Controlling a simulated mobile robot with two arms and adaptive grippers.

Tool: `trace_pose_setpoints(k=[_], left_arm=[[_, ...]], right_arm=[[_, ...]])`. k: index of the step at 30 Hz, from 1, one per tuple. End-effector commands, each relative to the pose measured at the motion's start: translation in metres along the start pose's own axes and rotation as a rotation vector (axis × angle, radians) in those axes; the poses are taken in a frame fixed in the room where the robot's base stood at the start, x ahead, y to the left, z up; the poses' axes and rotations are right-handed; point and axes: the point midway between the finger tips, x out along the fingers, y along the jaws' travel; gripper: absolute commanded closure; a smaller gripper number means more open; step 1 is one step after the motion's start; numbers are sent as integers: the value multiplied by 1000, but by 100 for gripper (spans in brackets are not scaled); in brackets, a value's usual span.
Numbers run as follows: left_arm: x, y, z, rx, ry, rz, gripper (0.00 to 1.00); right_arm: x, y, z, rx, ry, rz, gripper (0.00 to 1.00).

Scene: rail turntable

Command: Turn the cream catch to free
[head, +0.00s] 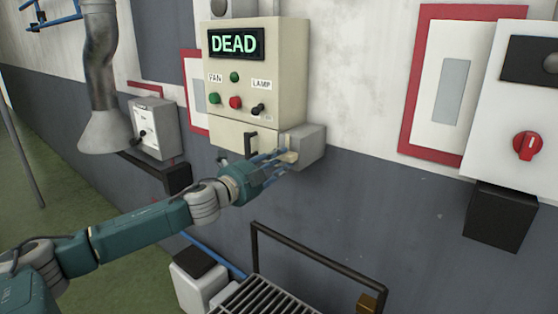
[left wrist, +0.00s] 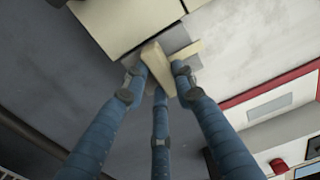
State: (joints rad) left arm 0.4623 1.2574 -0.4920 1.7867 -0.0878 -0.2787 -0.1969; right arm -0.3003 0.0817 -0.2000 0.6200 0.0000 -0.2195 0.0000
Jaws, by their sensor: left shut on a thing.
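The cream catch (left wrist: 157,66) sits at the lower right of the cream control box (head: 285,60), beside a grey block (head: 312,148). In the left wrist view it is a pale, slanted piece between my blue fingers. My left gripper (head: 284,160) reaches the catch from the lower left and is shut on it; the gripper also shows in the left wrist view (left wrist: 160,78). Fingers hide part of the catch in the head view, where only a small pale piece (head: 289,157) shows. My right gripper is not in view.
The box carries a display (head: 236,43) reading DEAD, FAN and LAMP controls and a dark handle (head: 250,143). A white panel with a red knob (head: 527,145) is at the right. A dark rail (head: 320,262) and grating (head: 265,300) stand below.

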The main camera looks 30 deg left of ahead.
Motion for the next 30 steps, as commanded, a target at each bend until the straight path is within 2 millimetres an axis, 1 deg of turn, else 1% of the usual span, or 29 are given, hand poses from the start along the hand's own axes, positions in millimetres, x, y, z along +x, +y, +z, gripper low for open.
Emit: trace_pose_setpoints(k=[1, 14, 15, 17, 18, 26, 30], left_arm=[[0, -6, 5, 10, -10, -9, 100], [0, -8, 5, 19, -11, -12, 100], [0, -8, 6, 19, -11, -12, 68], [0, -8, 5, 19, -11, -12, 56], [0, -8, 5, 18, -10, -11, 54], [0, -4, 3, 15, -5, -6, 54], [-4, -2, 3, 13, -6, -4, 54]], right_arm=[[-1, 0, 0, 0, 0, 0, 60], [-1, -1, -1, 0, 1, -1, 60], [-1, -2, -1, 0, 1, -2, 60], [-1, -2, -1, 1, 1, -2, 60], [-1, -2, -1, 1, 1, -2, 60], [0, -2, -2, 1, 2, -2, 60], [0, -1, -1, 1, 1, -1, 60]])
